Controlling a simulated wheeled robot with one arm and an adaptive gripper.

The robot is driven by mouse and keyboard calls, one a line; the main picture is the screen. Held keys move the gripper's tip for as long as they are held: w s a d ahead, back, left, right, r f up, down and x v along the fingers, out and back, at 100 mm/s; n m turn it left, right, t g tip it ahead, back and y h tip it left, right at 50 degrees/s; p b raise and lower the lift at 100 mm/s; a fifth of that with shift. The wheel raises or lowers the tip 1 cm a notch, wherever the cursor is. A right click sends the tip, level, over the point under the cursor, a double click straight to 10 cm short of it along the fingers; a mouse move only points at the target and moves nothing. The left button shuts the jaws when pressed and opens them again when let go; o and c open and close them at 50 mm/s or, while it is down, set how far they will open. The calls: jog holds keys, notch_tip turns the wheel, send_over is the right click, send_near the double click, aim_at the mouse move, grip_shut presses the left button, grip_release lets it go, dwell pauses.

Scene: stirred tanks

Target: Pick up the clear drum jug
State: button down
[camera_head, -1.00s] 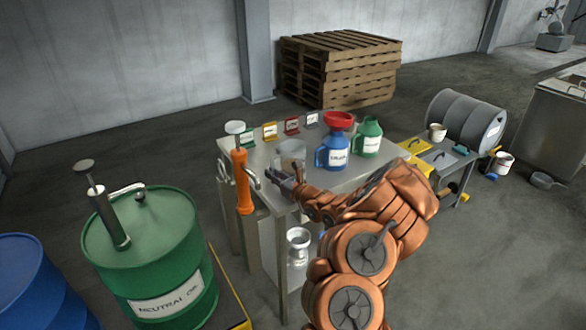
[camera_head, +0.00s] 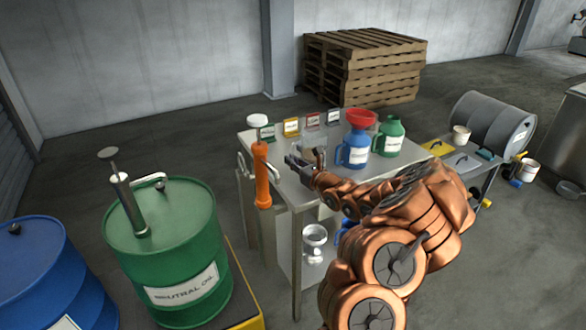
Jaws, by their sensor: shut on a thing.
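The clear drum jug (camera_head: 314,153) is a small, see-through vessel at the front left part of the steel table. My gripper (camera_head: 296,161) reaches in from the right at the jug's near side and is shut on it. My fingers and wrist hide the jug's lower part, so I cannot tell whether its base touches the tabletop.
A blue jug with a red funnel (camera_head: 357,150) and a green jug (camera_head: 390,137) stand right of the clear jug. Small coloured signs (camera_head: 291,127) line the table's back edge. An orange hand pump (camera_head: 262,180) stands at its left edge. A green drum (camera_head: 170,250) stands at left.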

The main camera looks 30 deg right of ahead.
jog(key=s+a+r, duration=0.1)
jog(key=s+a, duration=0.1)
jog(key=s, duration=0.4)
jog(key=s+a+r, duration=0.1)
jog(key=s+a, duration=0.1)
jog(key=s, duration=0.5)
jog(key=shift+s+p, duration=0.25)
jog(key=shift+p, duration=0.15)
jog(key=s+p, duration=0.1)
jog(key=p, duration=0.4)
jog(key=shift+s+a, duration=0.3)
jog(key=shift+s, duration=0.1)
